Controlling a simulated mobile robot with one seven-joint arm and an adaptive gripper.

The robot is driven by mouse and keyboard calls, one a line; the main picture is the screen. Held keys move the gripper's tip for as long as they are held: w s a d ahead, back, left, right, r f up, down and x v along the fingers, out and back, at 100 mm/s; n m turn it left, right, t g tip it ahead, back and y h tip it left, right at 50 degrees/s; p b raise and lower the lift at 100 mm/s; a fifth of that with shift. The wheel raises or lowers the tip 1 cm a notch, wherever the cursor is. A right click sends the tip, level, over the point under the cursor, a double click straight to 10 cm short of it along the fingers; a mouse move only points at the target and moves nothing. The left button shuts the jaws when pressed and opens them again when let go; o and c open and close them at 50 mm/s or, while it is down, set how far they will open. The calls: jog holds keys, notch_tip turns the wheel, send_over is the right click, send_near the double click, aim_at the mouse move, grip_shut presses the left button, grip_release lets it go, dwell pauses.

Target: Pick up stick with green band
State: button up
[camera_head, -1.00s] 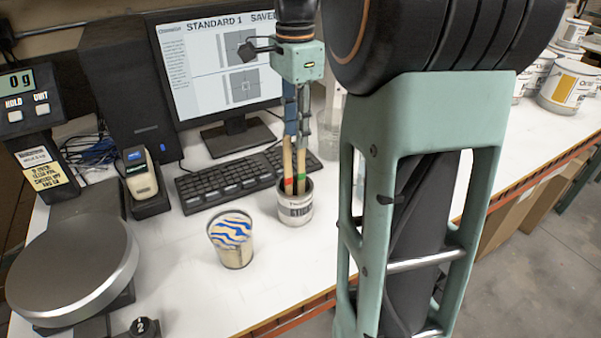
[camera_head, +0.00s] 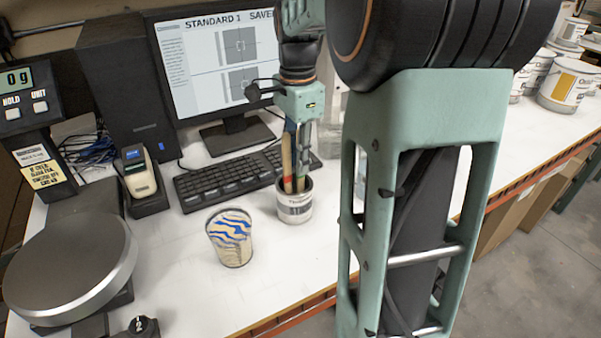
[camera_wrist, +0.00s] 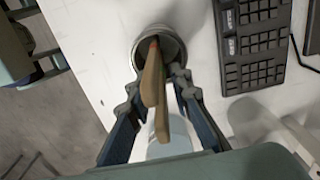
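A small white labelled can (camera_head: 295,208) stands on the bench in the head view and holds wooden sticks. One stick has a red band (camera_head: 288,184), and beside it on the right is the stick with the green band (camera_head: 300,184). My gripper (camera_head: 297,150) points down over the can, around the upper parts of the sticks. In the wrist view my gripper (camera_wrist: 155,82) has its fingers spread, with the sticks (camera_wrist: 151,78) between them and the can's rim (camera_wrist: 136,58) beyond. A red mark shows near the can there; the green band is hidden.
A keyboard (camera_head: 225,180) lies behind the can, with a monitor (camera_head: 215,60) beyond. A cup with blue wavy stripes (camera_head: 231,238) stands at front left. A round scale (camera_head: 70,265) is at far left. The bench's front edge is close by.

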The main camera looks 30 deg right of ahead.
grip_shut()
jog(key=shift+r, duration=0.1)
